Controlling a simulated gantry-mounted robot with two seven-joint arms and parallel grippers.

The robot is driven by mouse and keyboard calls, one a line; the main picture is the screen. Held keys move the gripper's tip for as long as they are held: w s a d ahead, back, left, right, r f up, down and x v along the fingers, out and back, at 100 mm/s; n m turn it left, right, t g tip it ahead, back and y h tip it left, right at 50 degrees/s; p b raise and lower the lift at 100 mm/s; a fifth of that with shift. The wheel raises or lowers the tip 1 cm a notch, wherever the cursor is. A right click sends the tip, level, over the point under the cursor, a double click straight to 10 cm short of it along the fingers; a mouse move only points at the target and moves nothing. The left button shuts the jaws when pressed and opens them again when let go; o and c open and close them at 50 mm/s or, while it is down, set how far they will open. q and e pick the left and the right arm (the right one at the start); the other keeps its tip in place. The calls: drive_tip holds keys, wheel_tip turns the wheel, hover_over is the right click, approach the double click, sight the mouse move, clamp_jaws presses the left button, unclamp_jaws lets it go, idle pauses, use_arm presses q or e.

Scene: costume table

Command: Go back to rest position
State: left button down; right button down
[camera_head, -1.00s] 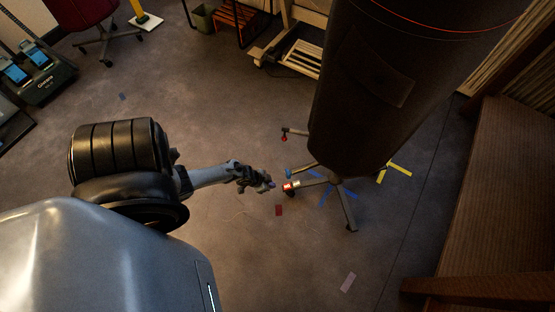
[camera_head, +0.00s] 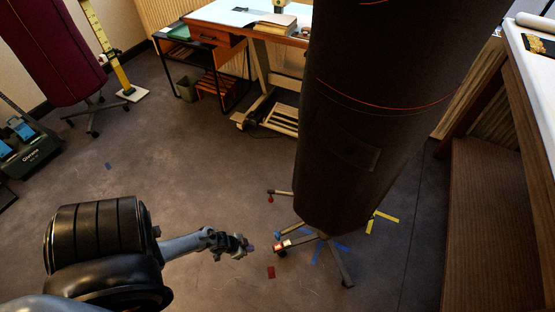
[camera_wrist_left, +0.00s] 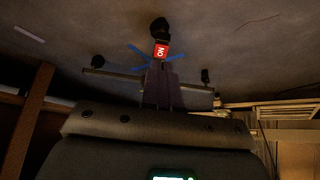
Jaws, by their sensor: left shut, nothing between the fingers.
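My left gripper (camera_head: 245,245) is at the end of my grey arm, low over the floor at the lower middle of the head view. It is shut and empty. It is left of the wheeled stand base (camera_head: 325,240) under a dark garment form (camera_head: 370,120); a small gap shows between them. My right gripper is in neither view.
A desk (camera_head: 240,18) with books stands at the back. A maroon dress form (camera_head: 62,50) is at the back left. A dark wooden bench (camera_head: 497,220) lines the right side. The floor (camera_head: 190,190) left of the stand is largely clear, with bits of coloured tape.

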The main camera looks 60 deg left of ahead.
use_arm(q)
drive_tip(key=w+d+r+m+p, duration=0.1)
drive_tip(key=w+d+r+p, duration=0.45)
drive_tip(key=r, duration=0.95)
drive_tip(key=w+d+r+p, duration=0.3)
drive_tip(key=d+r+p, duration=0.5)
drive_tip(key=r, duration=0.7)
drive_tip(key=w+d+r+m+p, duration=0.1)
drive_tip(key=w+d+r+p, duration=0.35)
drive_tip(key=d+r, duration=0.75)
drive_tip(key=s+a+r+n+g+p, duration=0.1)
drive_tip(key=s+a+r+p, duration=0.15)
drive_tip(key=r, duration=0.65)
drive_tip(key=s+a+r+g+p, duration=0.15)
drive_tip(key=s+r, duration=0.25)
drive_tip(key=r, duration=0.4)
wheel_tip(320, 180, up, 36)
drive_tip(key=p, duration=3.5)
drive_tip(key=shift+s+d, duration=0.15)
drive_tip(key=shift+d, duration=0.25)
drive_tip(key=shift+f, duration=0.15)
